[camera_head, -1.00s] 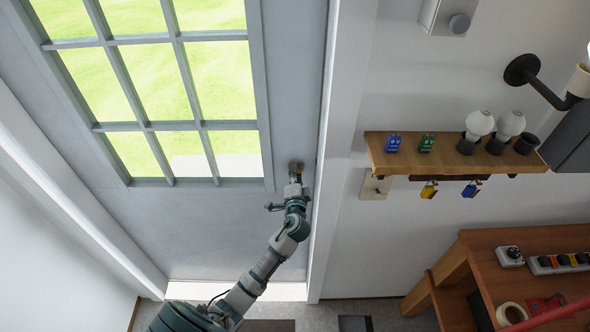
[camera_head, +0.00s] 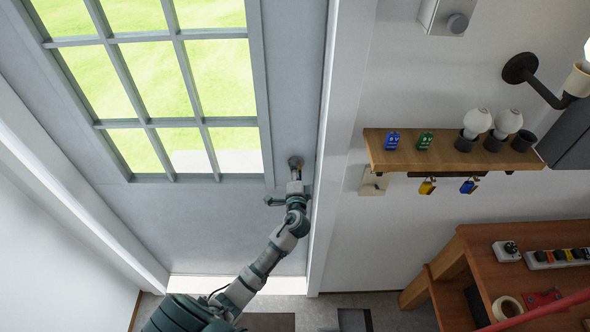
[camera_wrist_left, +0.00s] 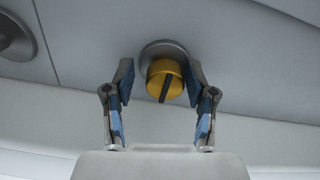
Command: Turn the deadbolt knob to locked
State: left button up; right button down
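The deadbolt (camera_head: 295,162) is a round grey plate on the door near its right edge, beside the window. In the left wrist view its knob (camera_wrist_left: 164,82) is yellow with a dark, slightly tilted bar across its face. My left gripper (camera_head: 294,182) is just below the deadbolt in the head view. In the left wrist view the gripper (camera_wrist_left: 159,85) has its fingers apart, one on each side of the knob, with small gaps visible. It holds nothing. My right gripper is not in view.
The grey door (camera_head: 200,232) has a paned window (camera_head: 160,95). To the right are a wooden shelf (camera_head: 440,160) with bulbs and tags, a light switch (camera_head: 373,182) and a wooden workbench (camera_head: 490,270). Another round grey fitting (camera_wrist_left: 12,38) shows at the wrist view's left.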

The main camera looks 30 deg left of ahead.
pick_arm(q)
jog(key=shift+r, duration=0.1)
jog(key=v, duration=1.1)
jog(key=shift+s+d, duration=0.3)
jog(key=shift+d, duration=0.05)
